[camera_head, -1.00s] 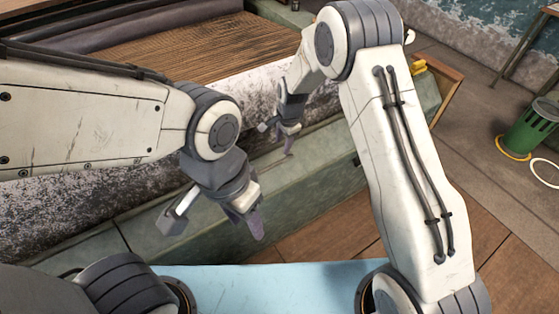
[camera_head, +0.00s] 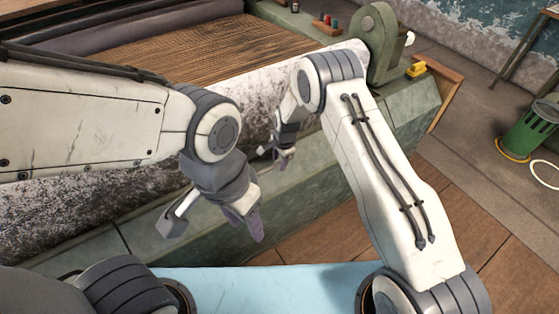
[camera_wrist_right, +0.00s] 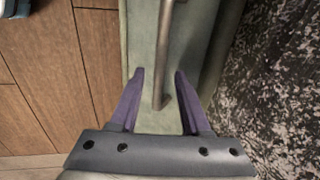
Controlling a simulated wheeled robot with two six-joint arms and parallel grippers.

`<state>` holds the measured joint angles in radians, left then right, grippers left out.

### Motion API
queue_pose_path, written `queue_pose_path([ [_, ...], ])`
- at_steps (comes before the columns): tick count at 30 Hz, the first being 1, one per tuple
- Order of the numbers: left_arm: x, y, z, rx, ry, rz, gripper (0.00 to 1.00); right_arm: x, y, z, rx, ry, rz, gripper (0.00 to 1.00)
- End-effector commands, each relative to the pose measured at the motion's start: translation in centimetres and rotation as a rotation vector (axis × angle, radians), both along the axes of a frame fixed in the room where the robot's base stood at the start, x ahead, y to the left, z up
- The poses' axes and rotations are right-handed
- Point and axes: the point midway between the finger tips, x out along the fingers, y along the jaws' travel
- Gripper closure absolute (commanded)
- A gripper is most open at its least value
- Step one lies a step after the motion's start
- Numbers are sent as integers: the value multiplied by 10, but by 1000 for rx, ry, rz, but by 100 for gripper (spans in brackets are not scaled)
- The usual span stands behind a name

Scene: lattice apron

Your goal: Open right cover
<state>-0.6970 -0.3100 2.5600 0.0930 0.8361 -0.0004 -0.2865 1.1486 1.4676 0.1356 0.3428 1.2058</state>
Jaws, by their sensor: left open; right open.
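A pale grey-green panel (camera_head: 325,185) forms the machine's long front ledge, below a speckled black-and-white surface (camera_head: 75,200). In the right wrist view, a metal bar handle (camera_wrist_right: 166,50) runs along the green panel (camera_wrist_right: 198,40). Its lower end lies between the fingers of my right gripper (camera_wrist_right: 159,74), which is open, with gaps visible on both sides. In the head view my right gripper (camera_head: 273,157) is small beside the panel and the handle there is hard to make out. My left gripper (camera_head: 211,226) is open and empty in front of the panel.
A green bracket (camera_head: 378,45) stands at the machine's right end, with a yellow object (camera_head: 416,69) nearby. Small coloured spools (camera_head: 327,22) sit at the back. A green bin (camera_head: 530,135) stands on the right. Wooden floor (camera_head: 330,238) lies clear in front.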

Motion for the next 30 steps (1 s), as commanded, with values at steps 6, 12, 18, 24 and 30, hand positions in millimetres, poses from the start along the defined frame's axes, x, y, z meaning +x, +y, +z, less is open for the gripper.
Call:
queue_pose_path([
  [6,0,0,0,0,0,0,50,0,0,0,0,0,0,100],
  [12,0,0,0,0,0,0,50,0,0,0,0,0,0,100],
  [18,0,0,0,0,0,0,50,0,0,1,0,0,0,100],
  [24,0,0,0,0,0,0,50,0,0,1,0,0,0,100],
  [30,0,0,0,0,0,0,50,0,0,1,0,0,0,100],
])
